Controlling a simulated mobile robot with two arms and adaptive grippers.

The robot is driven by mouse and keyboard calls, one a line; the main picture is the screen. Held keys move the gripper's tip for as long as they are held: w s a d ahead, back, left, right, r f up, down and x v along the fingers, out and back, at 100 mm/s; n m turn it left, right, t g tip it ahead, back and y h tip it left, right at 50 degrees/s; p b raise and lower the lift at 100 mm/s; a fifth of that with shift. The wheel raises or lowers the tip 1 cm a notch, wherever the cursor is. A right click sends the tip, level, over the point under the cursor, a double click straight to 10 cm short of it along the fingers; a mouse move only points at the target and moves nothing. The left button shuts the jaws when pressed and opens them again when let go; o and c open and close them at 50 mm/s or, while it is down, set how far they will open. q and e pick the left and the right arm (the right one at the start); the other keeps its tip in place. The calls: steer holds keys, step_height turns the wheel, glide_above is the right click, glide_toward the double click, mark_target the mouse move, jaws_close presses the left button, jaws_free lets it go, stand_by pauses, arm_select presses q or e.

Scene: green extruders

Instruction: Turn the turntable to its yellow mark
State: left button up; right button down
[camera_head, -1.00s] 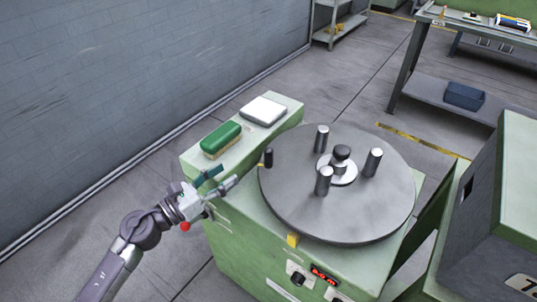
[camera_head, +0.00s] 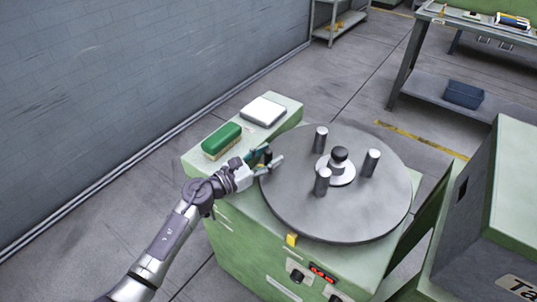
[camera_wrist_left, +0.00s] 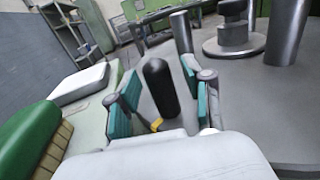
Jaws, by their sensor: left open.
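The turntable (camera_head: 335,215) is a round grey disc on a green cabinet, with several metal pegs and a black-topped hub (camera_head: 340,157). A black upright handle stands at its left rim; in the left wrist view the handle (camera_wrist_left: 159,85) rises between my fingers, with a small yellow piece (camera_wrist_left: 156,125) by its base. A yellow block (camera_head: 291,240) sits at the cabinet's front edge beside the disc. My left gripper (camera_head: 272,158) is open around the handle, fingers on either side; I cannot tell whether they touch it. My right gripper is out of view.
A green brush (camera_head: 222,139) and a white box (camera_head: 263,111) lie on the cabinet's ledge behind my left gripper. A red display (camera_head: 322,273) is on the cabinet front. A green machine (camera_head: 500,210) stands close on the right. A wall runs along the left.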

arm_select(q)
steer(key=shift+w+d, duration=0.1)
steer(key=shift+c, duration=0.4)
jaws_close()
